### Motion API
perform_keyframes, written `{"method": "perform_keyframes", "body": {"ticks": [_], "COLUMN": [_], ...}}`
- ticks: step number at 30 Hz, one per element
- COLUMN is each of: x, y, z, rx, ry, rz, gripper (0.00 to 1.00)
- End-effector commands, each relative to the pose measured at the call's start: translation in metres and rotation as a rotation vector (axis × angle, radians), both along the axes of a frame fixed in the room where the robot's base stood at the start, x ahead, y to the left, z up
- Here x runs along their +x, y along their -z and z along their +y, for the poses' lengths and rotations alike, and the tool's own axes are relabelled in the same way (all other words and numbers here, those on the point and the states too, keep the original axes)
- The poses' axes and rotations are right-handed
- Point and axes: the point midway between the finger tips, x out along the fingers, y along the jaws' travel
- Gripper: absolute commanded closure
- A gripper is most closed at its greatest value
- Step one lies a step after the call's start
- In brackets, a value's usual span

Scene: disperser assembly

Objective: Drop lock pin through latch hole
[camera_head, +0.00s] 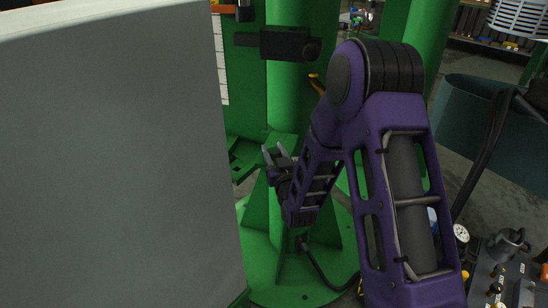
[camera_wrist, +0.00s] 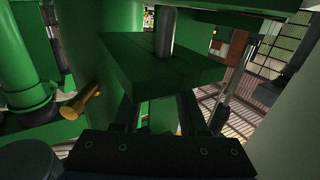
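My gripper (camera_head: 274,154) is in front of the green column in the head view, with its two fingertips apart. In the wrist view, its dark fingers (camera_wrist: 160,115) stand apart below a green block, and I see nothing held between them. A brass-coloured peg (camera_wrist: 82,102) sticks out at the left of the wrist view, beside the gripper. A similar brass-coloured piece (camera_head: 316,84) shows by the column in the head view, above my gripper. I cannot tell whether either is the lock pin. I cannot make out the latch hole.
The green block (camera_wrist: 165,72) with a grey rod (camera_wrist: 166,32) through it is close ahead of the fingers. A large grey panel (camera_head: 115,160) fills the left of the head view. A black block (camera_head: 286,43) sits high on the column.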

Motion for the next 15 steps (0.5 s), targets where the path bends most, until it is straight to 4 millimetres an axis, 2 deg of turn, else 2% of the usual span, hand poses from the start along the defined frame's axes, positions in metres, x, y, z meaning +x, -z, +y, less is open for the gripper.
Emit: {"method": "perform_keyframes", "body": {"ticks": [1,5,6,15], "x": [0.0000,-0.0001,-0.0001,0.0001], "y": [-0.0001,-0.0001,-0.0001,-0.0010], "z": [0.0000,0.0000,0.0000,0.0000], "rx": [0.000,0.000,0.000,0.001], "ry": [0.000,0.000,0.000,0.000], "rz": [0.000,0.000,0.000,-0.003], "gripper": [0.75,0.98,1.00,1.00]}}
